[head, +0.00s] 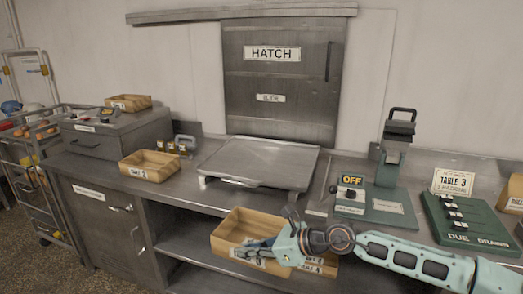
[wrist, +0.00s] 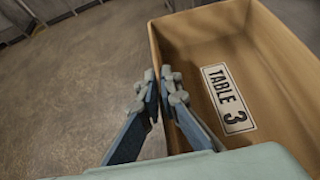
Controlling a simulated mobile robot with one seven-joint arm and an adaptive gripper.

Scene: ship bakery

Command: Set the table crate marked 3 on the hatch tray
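The table 3 crate (head: 232,222) is an open light-brown box at the front edge of the counter. In the wrist view the crate (wrist: 190,40) shows its TABLE 3 label and an empty interior. My gripper (head: 262,250) is at its near wall; in the wrist view the gripper (wrist: 160,80) has one finger on each side of that wall, closed on it. The crate overlaps the counter edge in the head view; I cannot clearly see anything beneath it. The hatch tray (head: 262,160), flat grey metal, lies empty on the counter below the hatch, behind the crate.
Another crate (head: 325,266) is partly hidden behind my arm. A crate (head: 150,165) stands left of the tray, and one (head: 128,102) on the drawer box. Right are a green press-like device (head: 392,165) and a DUE DRAWN board (head: 465,225). A trolley (head: 30,150) stands far left.

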